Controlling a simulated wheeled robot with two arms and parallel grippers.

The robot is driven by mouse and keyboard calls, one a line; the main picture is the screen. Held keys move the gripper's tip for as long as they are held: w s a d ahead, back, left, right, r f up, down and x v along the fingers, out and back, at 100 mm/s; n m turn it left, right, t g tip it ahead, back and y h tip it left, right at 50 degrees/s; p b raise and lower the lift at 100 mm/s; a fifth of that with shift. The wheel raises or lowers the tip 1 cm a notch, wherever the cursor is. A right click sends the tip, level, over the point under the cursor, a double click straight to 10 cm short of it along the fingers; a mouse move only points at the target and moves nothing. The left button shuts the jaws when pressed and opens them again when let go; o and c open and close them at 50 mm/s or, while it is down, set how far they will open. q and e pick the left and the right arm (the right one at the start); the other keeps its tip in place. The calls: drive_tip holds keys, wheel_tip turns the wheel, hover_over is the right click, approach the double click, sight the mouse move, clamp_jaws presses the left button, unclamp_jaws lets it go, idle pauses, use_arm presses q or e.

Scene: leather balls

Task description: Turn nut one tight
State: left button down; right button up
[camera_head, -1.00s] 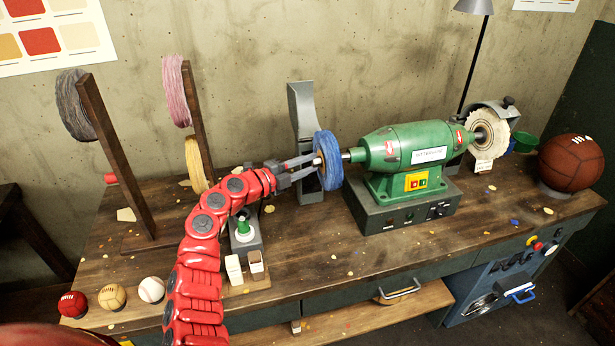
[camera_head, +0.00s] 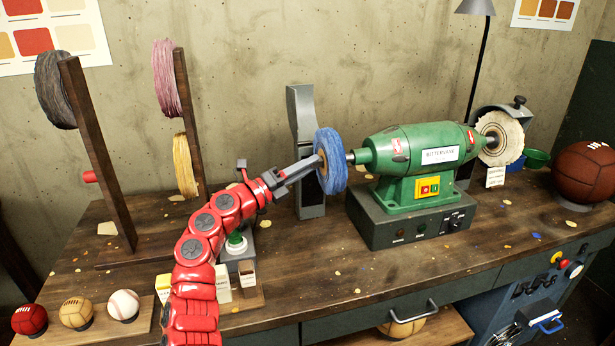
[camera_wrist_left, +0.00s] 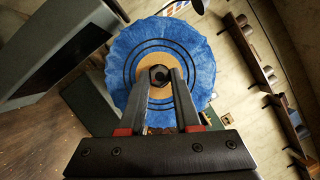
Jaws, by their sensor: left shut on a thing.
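The dark nut (camera_wrist_left: 158,74) sits at the centre of the blue buffing wheel (camera_wrist_left: 122,62), on a tan disc with dark rings around it. My left gripper (camera_wrist_left: 161,80) has its two fingers on either side of the nut and is shut on it. In the head view, my left gripper (camera_head: 318,160) reaches the left face of the blue wheel (camera_head: 331,172), on the left shaft of the green machine (camera_head: 415,153). There the fingers are seen nearly edge-on, and the nut is hidden or too small to make out. My right gripper is not in view.
A grey guard (camera_head: 304,115) stands just behind the blue wheel. A pale wheel (camera_head: 500,138) is on the machine's right end. Several balls lie along the bench (camera_head: 330,270), whose front middle is mostly clear.

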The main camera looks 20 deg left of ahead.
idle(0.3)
use_arm(q)
drive_tip(key=shift+f, duration=0.1)
drive_tip(key=c, duration=0.6)
unclamp_jaws()
drive_tip(key=b+v, duration=0.1)
drive_tip(key=v, duration=1.6)
drive_tip(key=shift+a, duration=0.25)
drive_tip(key=shift+s, duration=0.15)
drive_tip(key=shift+f, duration=0.1)
